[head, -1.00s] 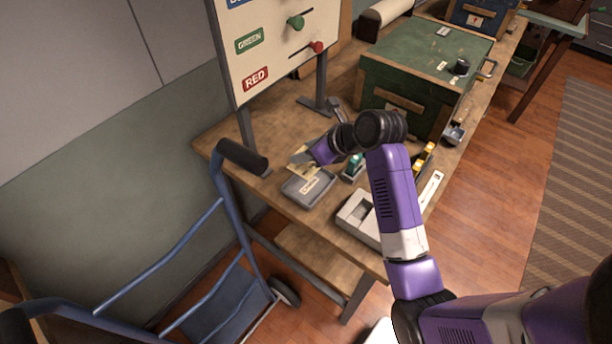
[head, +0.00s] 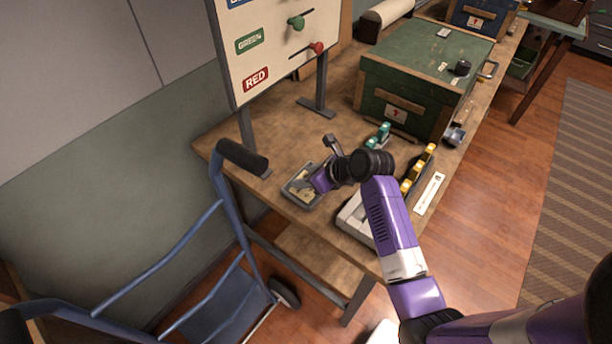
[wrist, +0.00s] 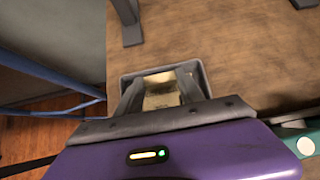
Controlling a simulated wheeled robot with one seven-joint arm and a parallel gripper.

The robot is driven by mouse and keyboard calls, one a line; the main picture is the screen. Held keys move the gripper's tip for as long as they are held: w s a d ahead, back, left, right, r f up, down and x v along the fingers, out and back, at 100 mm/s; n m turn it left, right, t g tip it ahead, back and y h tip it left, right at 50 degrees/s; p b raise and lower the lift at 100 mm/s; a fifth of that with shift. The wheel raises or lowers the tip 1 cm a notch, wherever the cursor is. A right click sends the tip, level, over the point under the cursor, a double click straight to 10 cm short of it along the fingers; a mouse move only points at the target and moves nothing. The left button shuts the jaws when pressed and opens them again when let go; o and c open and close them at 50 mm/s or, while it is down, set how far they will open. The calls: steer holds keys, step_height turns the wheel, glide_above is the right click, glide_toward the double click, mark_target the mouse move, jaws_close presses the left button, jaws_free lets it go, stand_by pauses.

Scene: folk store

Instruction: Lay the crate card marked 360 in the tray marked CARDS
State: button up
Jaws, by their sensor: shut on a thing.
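The grey tray (head: 293,200) stands near the front left edge of the bench, and its rim also shows in the wrist view (wrist: 204,72). My gripper (head: 309,187) is over the tray, with its fingers reaching down into the tray's outline. It is shut on a pale cream card (head: 304,194), which shows between the fingers in the wrist view (wrist: 161,94). The card's number cannot be read, and the tray's label is hidden. I cannot tell whether the card touches the tray floor.
A light grey box (head: 352,216) stands right of the tray. Teal-topped items (head: 378,136) and yellow-topped items (head: 418,170) stand behind my arm. A green crate (head: 425,75) is at the back. A board with GREEN and RED labels (head: 270,45) rises at left; a blue hand cart (head: 235,230) stands beside the bench.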

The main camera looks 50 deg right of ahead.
steer(key=o, duration=1.4)
steer(key=shift+o, duration=0.2)
